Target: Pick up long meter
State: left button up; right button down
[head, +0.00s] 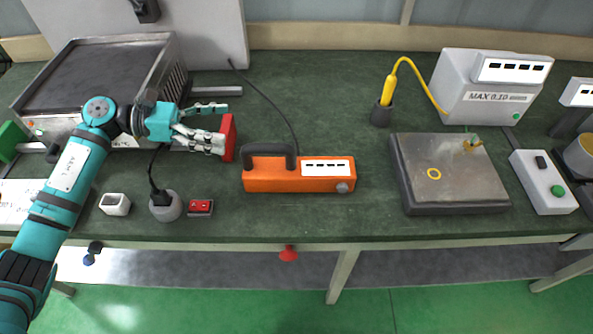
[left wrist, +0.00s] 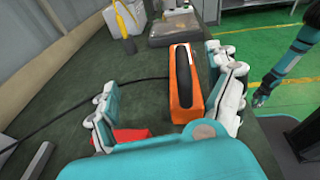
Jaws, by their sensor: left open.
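The long meter (head: 300,179) is an orange box with a black handle on top and a white display. It lies on the green table and also shows in the left wrist view (left wrist: 186,95), between the spread fingers' lines and ahead of them. My left gripper (head: 222,128) is open, up and left of the meter in the head view, and not holding it. A red block (head: 229,140) is at its lower fingertips; I cannot tell if they touch. My right arm shows in the left wrist view, its gripper (left wrist: 262,97) small and away from the meter.
A hot plate (head: 450,178) and a grey MAX 0.10 unit (head: 490,90) with a yellow probe (head: 387,91) stand right. A black cable runs behind the meter. Table between meter and hot plate is clear.

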pick_arm(q)
jog(key=m+g+y, duration=0.2)
send_near(264, 166)
jog(key=x, duration=0.4)
jog(key=shift+s+d, duration=0.3)
jog(key=shift+w+x, duration=0.1)
jog(key=shift+x, duration=1.35)
jog(key=shift+w+x, duration=0.15)
jog(key=shift+x, duration=1.35)
jog(key=shift+a, duration=0.1)
jog(key=c, duration=1.8)
